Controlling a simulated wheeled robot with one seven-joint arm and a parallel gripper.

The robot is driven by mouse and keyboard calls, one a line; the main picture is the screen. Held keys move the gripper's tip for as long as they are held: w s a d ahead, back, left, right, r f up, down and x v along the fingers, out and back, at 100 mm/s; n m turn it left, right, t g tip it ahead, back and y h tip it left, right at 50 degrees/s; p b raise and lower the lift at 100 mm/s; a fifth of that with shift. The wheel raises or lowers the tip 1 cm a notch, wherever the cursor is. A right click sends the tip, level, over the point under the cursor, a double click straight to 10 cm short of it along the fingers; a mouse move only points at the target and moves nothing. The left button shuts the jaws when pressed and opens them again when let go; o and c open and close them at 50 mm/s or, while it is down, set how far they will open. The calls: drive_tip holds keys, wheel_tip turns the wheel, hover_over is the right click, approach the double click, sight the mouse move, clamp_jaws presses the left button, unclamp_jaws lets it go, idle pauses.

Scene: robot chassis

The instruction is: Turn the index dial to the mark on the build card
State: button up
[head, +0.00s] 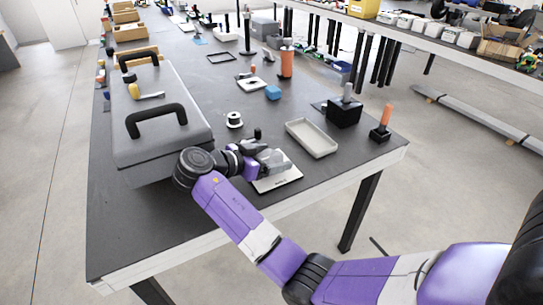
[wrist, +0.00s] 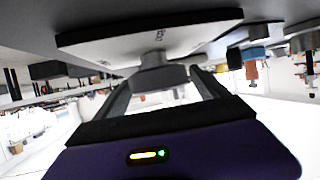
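The index dial is a grey round knob (wrist: 160,78) on a pale plate; dark lettering shows on the plate (wrist: 200,38) in the wrist view. In the head view the plate (head: 287,181) lies near the table's front edge, partly under my gripper (head: 268,160). In the wrist view my gripper's two fingers (wrist: 160,88) stand spread on either side of the knob, with no clear gap at its edges. I cannot tell whether they press on it. The dial's pointer and marks are not readable. I cannot pick out the build card with certainty.
A grey tray (head: 312,153) lies right of the plate. A black block (head: 344,113) and an orange-handled tool (head: 386,118) stand beyond it. A large grey case (head: 160,140) with black handles is at left. A white spool (head: 234,120) stands behind my gripper.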

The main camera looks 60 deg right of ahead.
sight(272, 156)
drive_tip(key=shift+o, duration=0.4)
drive_tip(key=shift+r, duration=0.1)
drive_tip(key=shift+r, duration=0.2)
wheel_tip(272, 156, up, 20)
drive_tip(key=p, duration=0.1)
drive_tip(key=shift+f+p, duration=0.25)
drive_tip(key=shift+p, duration=0.15)
